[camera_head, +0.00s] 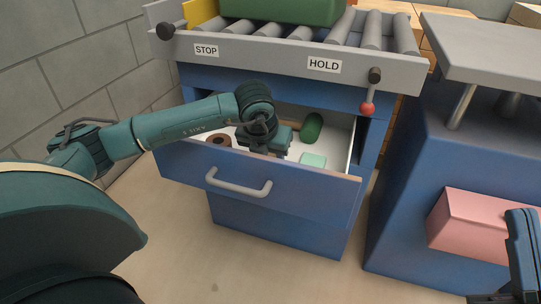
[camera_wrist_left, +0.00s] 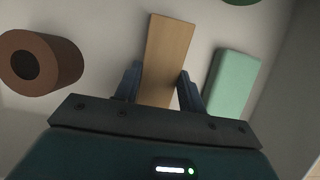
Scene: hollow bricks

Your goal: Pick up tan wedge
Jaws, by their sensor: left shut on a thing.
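The tan wedge (camera_wrist_left: 168,50) lies in the open drawer, between the two fingers of my left gripper (camera_wrist_left: 158,88) in the left wrist view. The fingers are shut on its near part, and its far end sticks out beyond them. In the head view my left gripper (camera_head: 263,146) reaches down into the drawer and hides most of the wedge; only a tan strip (camera_head: 290,124) shows. My right gripper (camera_head: 522,255) is at the lower right edge, cut off, and its opening cannot be told.
The drawer (camera_head: 262,192) also holds a brown hollow cylinder (camera_wrist_left: 42,62), a mint block (camera_wrist_left: 232,82) and a green cylinder (camera_head: 312,126). A roller conveyor (camera_head: 300,55) with STOP and HOLD labels is above. A pink block (camera_head: 470,222) is at right.

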